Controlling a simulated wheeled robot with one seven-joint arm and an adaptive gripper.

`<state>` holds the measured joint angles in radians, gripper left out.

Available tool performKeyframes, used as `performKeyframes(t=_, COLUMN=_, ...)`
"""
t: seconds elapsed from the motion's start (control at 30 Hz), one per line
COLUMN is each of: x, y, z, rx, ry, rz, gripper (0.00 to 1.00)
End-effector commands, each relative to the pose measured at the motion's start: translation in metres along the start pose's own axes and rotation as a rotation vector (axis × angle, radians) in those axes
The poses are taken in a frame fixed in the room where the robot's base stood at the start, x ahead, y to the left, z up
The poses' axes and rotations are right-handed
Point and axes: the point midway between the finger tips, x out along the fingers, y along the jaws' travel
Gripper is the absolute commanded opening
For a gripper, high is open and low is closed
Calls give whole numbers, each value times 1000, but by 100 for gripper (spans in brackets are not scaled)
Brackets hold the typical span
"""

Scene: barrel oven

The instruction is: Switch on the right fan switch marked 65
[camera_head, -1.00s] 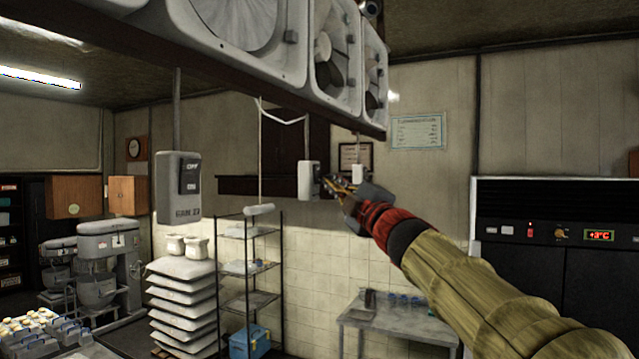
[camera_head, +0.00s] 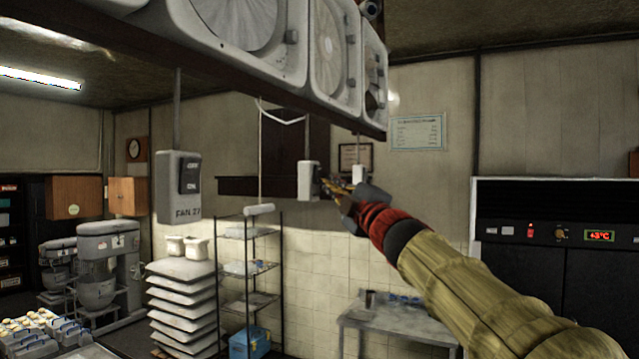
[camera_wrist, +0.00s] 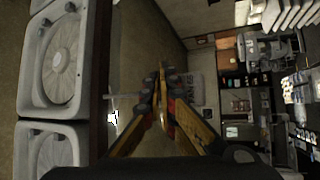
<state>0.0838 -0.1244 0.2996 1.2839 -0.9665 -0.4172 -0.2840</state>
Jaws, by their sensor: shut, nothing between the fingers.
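Three grey fan switch boxes hang in a row in the head view. The near left box (camera_head: 178,188) reads FAN 27 and has a dark rocker. The middle box (camera_head: 306,181) is smaller, with a dark rocker on its right side. The far right box (camera_head: 359,174) is the smallest, partly behind my gripper.
Large fans in pale frames line the beam above: a near fan (camera_head: 240,30), a middle fan (camera_head: 333,50) and a far fan (camera_head: 375,85). A metal shelf rack (camera_head: 248,270) and a steel table (camera_head: 395,318) stand below. A cabinet with a display (camera_head: 600,235) is at right.

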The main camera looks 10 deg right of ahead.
Motion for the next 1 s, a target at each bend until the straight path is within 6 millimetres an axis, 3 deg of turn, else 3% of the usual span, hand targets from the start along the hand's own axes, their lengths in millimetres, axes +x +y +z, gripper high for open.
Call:
performKeyframes(t=0.73, x=-12, y=9, z=9, rx=-1, ry=-1, rz=0, gripper=0)
performKeyframes(t=1.0, x=-28, y=22, z=21, rx=-1, ry=-3, rz=1, gripper=0)
